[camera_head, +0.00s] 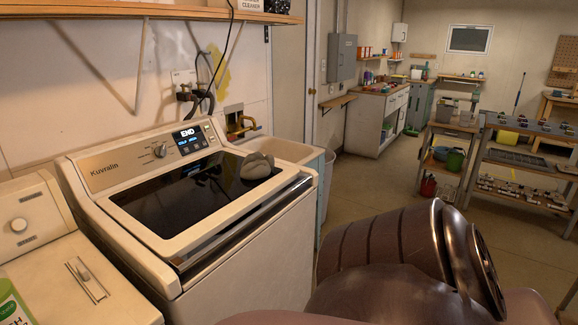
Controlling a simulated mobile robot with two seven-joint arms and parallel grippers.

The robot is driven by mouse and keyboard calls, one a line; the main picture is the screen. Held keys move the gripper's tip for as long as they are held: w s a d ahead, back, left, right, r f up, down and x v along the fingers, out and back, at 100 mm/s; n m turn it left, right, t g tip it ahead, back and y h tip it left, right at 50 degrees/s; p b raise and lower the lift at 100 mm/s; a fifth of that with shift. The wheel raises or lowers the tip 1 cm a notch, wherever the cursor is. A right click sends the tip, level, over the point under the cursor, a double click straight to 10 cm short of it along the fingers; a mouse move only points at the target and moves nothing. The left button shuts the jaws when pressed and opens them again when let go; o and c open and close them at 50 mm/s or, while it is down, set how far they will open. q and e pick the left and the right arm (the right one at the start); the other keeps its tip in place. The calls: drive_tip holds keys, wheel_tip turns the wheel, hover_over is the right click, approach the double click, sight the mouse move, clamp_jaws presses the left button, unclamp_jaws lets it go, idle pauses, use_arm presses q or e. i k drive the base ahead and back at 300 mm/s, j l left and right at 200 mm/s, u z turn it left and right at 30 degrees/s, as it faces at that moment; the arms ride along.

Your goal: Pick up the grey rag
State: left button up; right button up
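A grey, crumpled rag (257,167) lies on the dark glass lid (170,203) of the white washing machine, near the lid's back right corner. The washer's panel display reads END. Neither of my grippers shows in the head view. A brownish, metallic part of my own arm fills the bottom right of the view, apart from the rag. Nothing covers the rag from this side.
A utility sink (296,151) stands just right of the washer. A second white machine (62,262) with a green bottle (12,305) is at the left. A wooden shelf (150,11) hangs above. Shelving (522,158) stands at the right; open floor lies between.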

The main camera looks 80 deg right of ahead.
sight(255, 166)
drive_tip(key=z, duration=0.45)
drive_tip(key=i+l+z, duration=0.1)
drive_tip(key=z, duration=0.75)
drive_tip(key=i+z, duration=0.1)
drive_tip(key=z, duration=0.8)
drive_tip(key=i+l+u, duration=0.3)
drive_tip(key=l, duration=0.15)
drive_tip(key=i+l+u, duration=0.3)
drive_tip(key=l, duration=0.25)
drive_tip(key=i+l+u, duration=0.3)
drive_tip(key=l, duration=0.25)
drive_tip(key=l+u, duration=0.3)
drive_tip(key=l, duration=0.25)
drive_tip(key=i+l+u, duration=0.1)
drive_tip(key=l+u, duration=0.2)
drive_tip(key=l, duration=0.35)
drive_tip(key=l+u, duration=0.3)
drive_tip(key=l, duration=0.35)
